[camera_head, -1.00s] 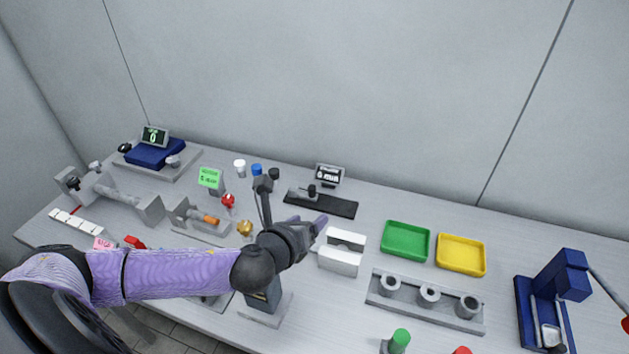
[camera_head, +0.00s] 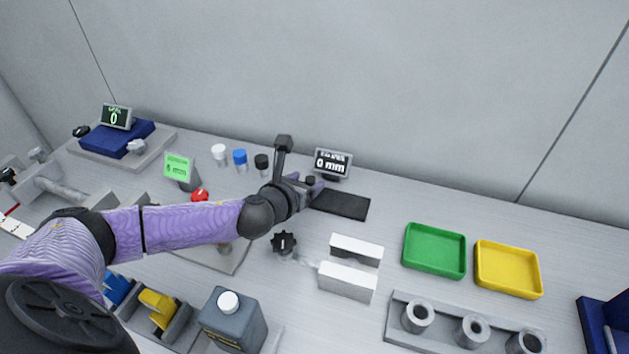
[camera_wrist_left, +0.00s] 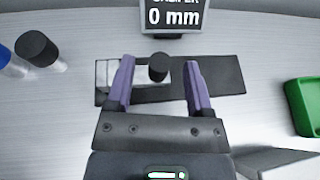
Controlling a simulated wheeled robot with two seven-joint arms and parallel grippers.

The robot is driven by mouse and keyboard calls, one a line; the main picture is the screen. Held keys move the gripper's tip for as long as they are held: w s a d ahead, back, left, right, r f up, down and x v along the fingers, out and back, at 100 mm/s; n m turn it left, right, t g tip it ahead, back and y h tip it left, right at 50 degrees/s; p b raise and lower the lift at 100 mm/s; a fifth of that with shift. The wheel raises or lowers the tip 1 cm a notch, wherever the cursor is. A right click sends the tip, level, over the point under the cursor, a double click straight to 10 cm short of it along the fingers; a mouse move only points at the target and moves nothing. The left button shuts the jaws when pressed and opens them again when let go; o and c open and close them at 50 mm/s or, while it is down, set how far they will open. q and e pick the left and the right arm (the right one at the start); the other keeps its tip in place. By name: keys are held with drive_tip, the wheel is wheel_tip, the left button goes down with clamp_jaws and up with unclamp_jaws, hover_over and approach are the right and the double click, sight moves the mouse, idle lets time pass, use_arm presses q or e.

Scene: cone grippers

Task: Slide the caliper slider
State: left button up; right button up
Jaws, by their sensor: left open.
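The caliper's dark base plate (camera_head: 342,204) lies flat near the back of the bench, and it also shows in the left wrist view (camera_wrist_left: 222,76). Its slider has a black round knob (camera_wrist_left: 158,67) and stands at the left part of the plate. The caliper's display (camera_head: 332,163) behind it reads 0 mm. My left gripper (camera_head: 312,187) is open, with its purple fingers (camera_wrist_left: 158,82) on either side of the knob in the left wrist view. I cannot tell whether either finger touches it. In the head view my gripper hides the left part of the caliper. My right gripper is not in view.
White, blue and black-capped (camera_head: 261,162) bottles stand left of the caliper. A white slotted block (camera_head: 347,281) is in front of it. A green tray (camera_head: 434,250) and a yellow tray (camera_head: 507,269) lie to the right. The plate's right part is clear.

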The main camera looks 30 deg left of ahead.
sight(309, 181)
use_arm(q)
drive_tip(key=b+x, duration=0.1)
drive_tip(key=x, duration=0.2)
drive_tip(key=shift+f, duration=0.1)
drive_tip(key=shift+w+f, duration=0.1)
drive_tip(key=shift+w, duration=0.35)
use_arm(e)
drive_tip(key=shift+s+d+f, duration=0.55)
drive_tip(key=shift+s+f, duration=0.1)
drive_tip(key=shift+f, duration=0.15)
use_arm(q)
drive_tip(key=shift+c, duration=0.3)
drive_tip(key=c, duration=0.7)
clamp_jaws()
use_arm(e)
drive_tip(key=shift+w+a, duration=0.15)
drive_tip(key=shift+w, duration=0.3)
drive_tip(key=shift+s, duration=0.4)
